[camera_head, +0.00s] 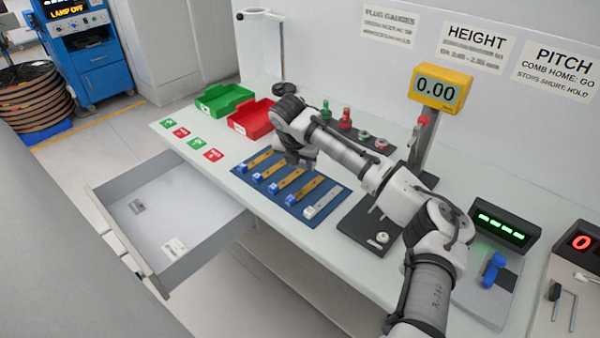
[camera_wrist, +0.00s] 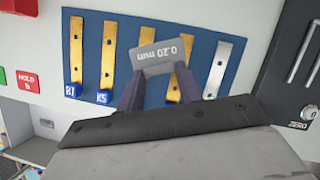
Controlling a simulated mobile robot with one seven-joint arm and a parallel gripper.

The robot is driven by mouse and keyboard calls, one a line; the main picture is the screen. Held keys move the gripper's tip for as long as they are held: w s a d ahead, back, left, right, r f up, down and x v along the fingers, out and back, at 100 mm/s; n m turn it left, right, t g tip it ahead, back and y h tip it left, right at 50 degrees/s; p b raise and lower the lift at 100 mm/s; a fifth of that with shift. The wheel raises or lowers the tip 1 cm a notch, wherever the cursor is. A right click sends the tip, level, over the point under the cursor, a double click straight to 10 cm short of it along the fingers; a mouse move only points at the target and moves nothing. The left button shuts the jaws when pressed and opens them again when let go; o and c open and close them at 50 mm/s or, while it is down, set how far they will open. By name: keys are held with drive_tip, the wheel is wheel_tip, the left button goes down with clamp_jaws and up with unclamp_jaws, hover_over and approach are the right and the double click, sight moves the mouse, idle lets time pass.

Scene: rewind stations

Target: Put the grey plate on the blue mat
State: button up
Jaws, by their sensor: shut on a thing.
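My gripper (camera_wrist: 158,88) is shut on the grey plate (camera_wrist: 160,57), a small flat piece marked "0.20 mm". In the wrist view the plate stands out in front of the fingers, over the middle of the blue mat (camera_wrist: 92,48). It hides parts of the bars behind it. I cannot tell how far the plate is above the mat. The head view shows the mat (camera_head: 281,199) on the bench, with my gripper (camera_head: 292,164) over its far part. The plate cannot be made out there.
An open drawer (camera_head: 190,262) holds two small tags. Green (camera_head: 222,98) and red (camera_head: 252,118) trays stand behind. A height gauge (camera_head: 440,88) stands to the right.

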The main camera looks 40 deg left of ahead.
sight(302, 182)
wheel_tip(302, 182, down, 6)
drive_tip(key=shift+r+p, duration=0.15)
drive_tip(key=shift+p, duration=0.4)
drive_tip(key=o, duration=1)
drive_tip(key=shift+c, duration=0.2)
drive_tip(key=shift+r, duration=0.1)
